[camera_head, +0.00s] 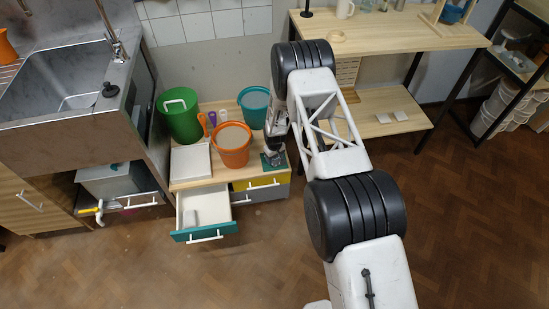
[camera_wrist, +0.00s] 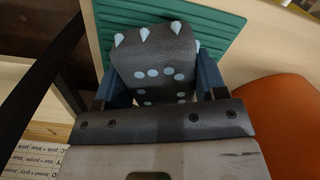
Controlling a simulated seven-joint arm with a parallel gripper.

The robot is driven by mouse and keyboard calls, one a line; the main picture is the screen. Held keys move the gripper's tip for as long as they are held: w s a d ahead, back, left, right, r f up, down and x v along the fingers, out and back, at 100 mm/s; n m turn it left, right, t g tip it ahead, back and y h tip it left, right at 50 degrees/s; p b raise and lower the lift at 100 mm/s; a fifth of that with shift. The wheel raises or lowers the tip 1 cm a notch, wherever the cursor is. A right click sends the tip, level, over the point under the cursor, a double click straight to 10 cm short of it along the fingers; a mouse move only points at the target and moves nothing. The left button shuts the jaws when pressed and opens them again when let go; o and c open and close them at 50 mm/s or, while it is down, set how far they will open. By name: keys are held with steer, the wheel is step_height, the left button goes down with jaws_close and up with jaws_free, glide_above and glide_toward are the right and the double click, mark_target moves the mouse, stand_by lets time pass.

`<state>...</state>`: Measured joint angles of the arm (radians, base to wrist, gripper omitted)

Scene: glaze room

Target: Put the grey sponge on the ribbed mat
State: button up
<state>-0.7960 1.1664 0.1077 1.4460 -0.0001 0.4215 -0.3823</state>
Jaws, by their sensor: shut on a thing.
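The grey sponge (camera_wrist: 152,55), a dark block with pale blue dots and pointed marks, is between the two blue fingers of my gripper (camera_wrist: 163,82) in the wrist view. My gripper is shut on it. The green ribbed mat (camera_wrist: 222,28) lies behind and below the sponge in that view. In the head view the mat (camera_head: 267,161) is at the front right of the low cabinet top, with my gripper (camera_head: 275,148) over it. The sponge is hard to make out there. I cannot tell whether it touches the mat.
An orange bucket (camera_head: 231,150) stands close left of the mat, also visible in the wrist view (camera_wrist: 290,125). A green bucket (camera_head: 180,120) and a teal bucket (camera_head: 253,108) stand behind. A pale board (camera_head: 190,162) lies left. A teal-fronted drawer (camera_head: 205,233) is open below.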

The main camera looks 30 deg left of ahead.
steer(key=shift+f, duration=0.15)
steer(key=o, duration=1)
steer(key=shift+c, duration=0.2)
step_height(320, 180, up, 12)
stand_by(0.5)
stand_by(0.5)
stand_by(0.4)
